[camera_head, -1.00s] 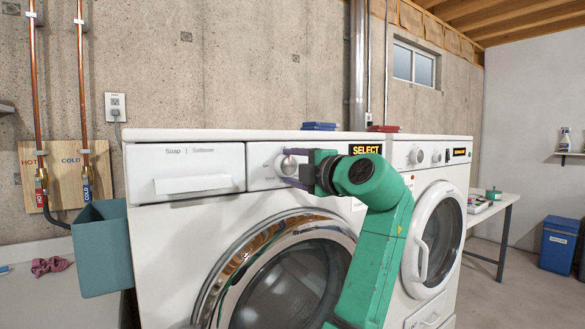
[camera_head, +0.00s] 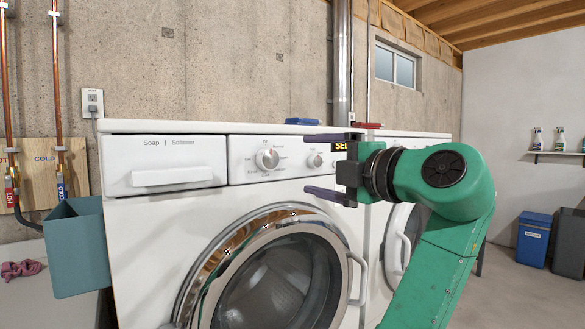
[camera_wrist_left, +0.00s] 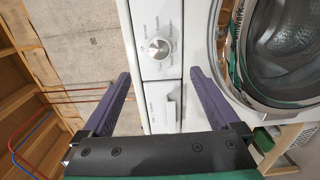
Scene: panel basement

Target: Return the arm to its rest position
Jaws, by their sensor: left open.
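My left arm, green with a black gripper and purple fingers, shows in front of the washer (camera_head: 140,230). My left gripper (camera_head: 308,165) is open and empty, its fingers spread one above the other and pointing left. The round washer dial (camera_head: 267,158) is left of the fingertips, with a gap in the picture. In the left wrist view, the open fingers (camera_wrist_left: 160,73) are on either side of the panel, with the dial (camera_wrist_left: 158,48) beyond the tips. A smaller knob (camera_head: 314,160) shows between the fingers. The display is partly hidden behind the gripper. My right gripper is not in view.
The washer's round door (camera_head: 270,285) is closed below the panel. A second white machine (camera_head: 420,150) stands to the right, partly behind my arm. A teal bin (camera_head: 75,250) is at the left. A blue bin (camera_head: 533,238) stands on open floor at the right.

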